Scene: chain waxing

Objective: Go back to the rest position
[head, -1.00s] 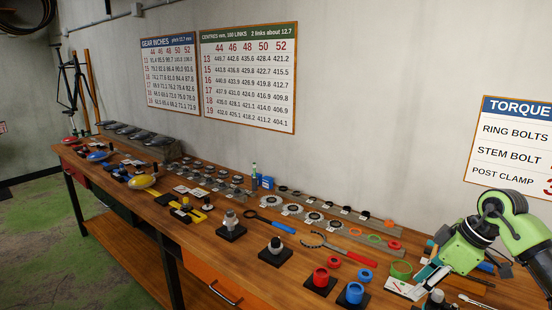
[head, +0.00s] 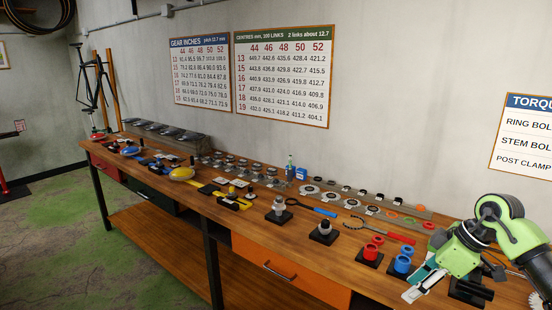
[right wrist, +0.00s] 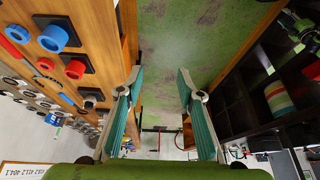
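My right gripper (head: 424,282) is at the lower right in the head view, near the front edge of the wooden workbench (head: 140,205). In the right wrist view (right wrist: 160,88) its two teal-padded fingers stand wide apart with nothing between them. Green floor shows beyond the gap, and the bench lies to the left of the fingers. My left gripper is in neither view.
Red rings (head: 370,252) and blue rings (head: 402,263) stand on black bases near the gripper. Sprockets and tools fill the bench top. An orange drawer (head: 288,272) is below. Dark shelving (right wrist: 265,95) is right in the wrist view. The floor (head: 60,250) before the bench is clear.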

